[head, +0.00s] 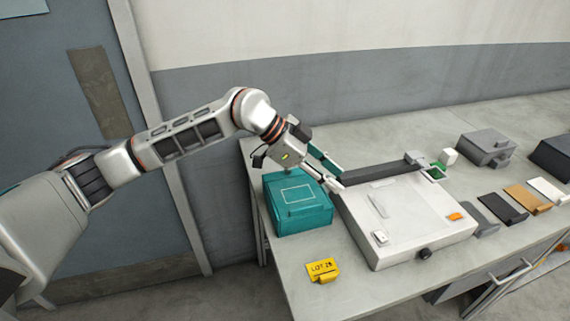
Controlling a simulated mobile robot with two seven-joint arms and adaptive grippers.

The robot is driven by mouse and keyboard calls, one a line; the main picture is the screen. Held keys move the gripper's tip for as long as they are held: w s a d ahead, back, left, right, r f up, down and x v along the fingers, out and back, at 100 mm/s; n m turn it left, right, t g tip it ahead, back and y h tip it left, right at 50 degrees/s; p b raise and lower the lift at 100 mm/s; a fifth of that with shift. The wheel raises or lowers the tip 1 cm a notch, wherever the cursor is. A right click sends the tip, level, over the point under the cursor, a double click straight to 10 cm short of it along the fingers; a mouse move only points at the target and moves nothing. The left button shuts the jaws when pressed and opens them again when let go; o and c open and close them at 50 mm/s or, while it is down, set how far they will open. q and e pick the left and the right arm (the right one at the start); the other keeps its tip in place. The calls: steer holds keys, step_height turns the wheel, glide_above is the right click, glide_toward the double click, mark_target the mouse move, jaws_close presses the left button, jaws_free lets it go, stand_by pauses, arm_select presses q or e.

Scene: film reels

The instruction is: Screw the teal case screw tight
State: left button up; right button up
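The teal case (290,221) sits at the left end of the table, closed, with a pale rectangular outline on its lid. I cannot make out its screw; it is too small or hidden. My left gripper (341,180) is above the case's back right corner, beside the white flat device. Its two fingers are spread, with a gap between the tips, and I see nothing held. One finger has a teal strip along it. Whether the gripper touches the case is unclear. My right gripper is out of view.
A white flat device (407,219) with a dark bar along its back is right of the case. A yellow "LOT 28" tag (322,271) lies in front. A grey box (485,148) and several small flat cases are further right. The table's left edge (257,208) is close to the case.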

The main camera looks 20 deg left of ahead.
arm_select(q)
steer(key=w+a+r+n+y, duration=0.1)
steer(key=w+a+n+y, duration=0.2)
steer(key=a, duration=0.5)
steer(key=w+a+n+y, duration=0.2)
steer(key=a+n+y, duration=0.15)
steer(key=a, duration=0.45)
steer(key=shift+t+h, duration=0.25)
steer(key=shift+t, duration=0.05)
steer(key=p+x, duration=0.1)
steer(key=x, duration=0.6)
steer(key=shift+w+d, duration=0.1)
steer(key=shift+w, duration=0.1)
jaws_close()
